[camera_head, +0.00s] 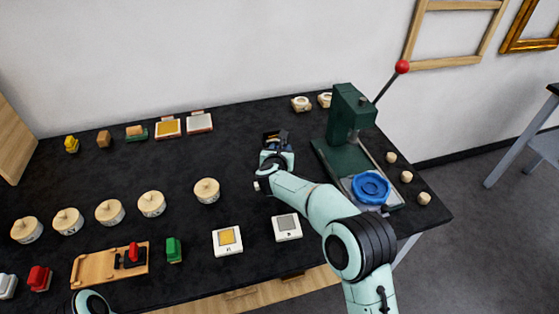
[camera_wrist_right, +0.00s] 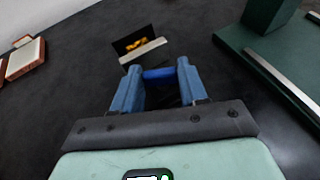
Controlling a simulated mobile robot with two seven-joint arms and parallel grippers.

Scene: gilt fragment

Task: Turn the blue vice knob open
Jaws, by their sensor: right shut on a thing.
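The blue vice knob (camera_wrist_right: 158,74) shows in the right wrist view as a short blue bar between my right fingertips. My right gripper (camera_wrist_right: 160,80) is shut on it, one blue finger at each end. Just beyond it is the small dark vice (camera_wrist_right: 135,42), with a pale metal edge and a gold-coloured piece inside. In the head view the vice (camera_head: 275,137) stands on the black table, and my right gripper (camera_head: 276,155) reaches it from the front and hides the knob. Only a bit of my left arm shows at the bottom left; its gripper is out of view.
A green press (camera_head: 346,130) with a red-balled lever stands to the right of the vice, with a blue round dish (camera_head: 370,188) at its front. The black table (camera_head: 235,130) is clear left of the vice.

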